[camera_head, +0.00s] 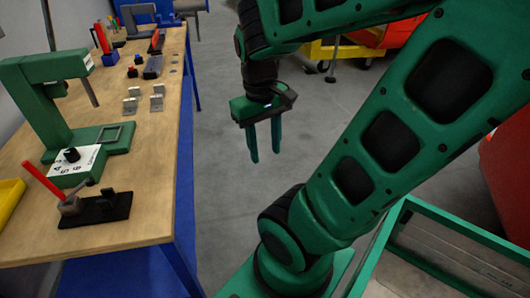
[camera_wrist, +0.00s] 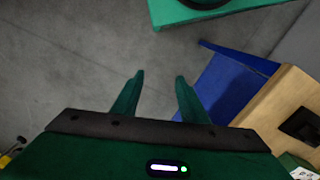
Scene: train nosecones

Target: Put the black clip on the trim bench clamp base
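My gripper (camera_head: 266,156) hangs over the grey floor to the right of the wooden bench, with its two green fingers apart and nothing between them. It also shows open and empty in the wrist view (camera_wrist: 159,77). A toggle clamp with a red handle stands on a black clamp base (camera_head: 115,208) at the near end of the bench. A black shape (camera_wrist: 298,121) on the bench in the wrist view looks like this base. I cannot pick out the black clip for certain; a small black piece (camera_head: 72,155) sits on the green press's foot.
A green press (camera_head: 48,110) stands on the wooden bench (camera_head: 165,200). Small grey metal blocks (camera_head: 156,98) lie farther back. A yellow bin (camera_head: 8,200) is at the left edge. A green-framed crate (camera_head: 450,235) is at the lower right. Open floor lies under my gripper.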

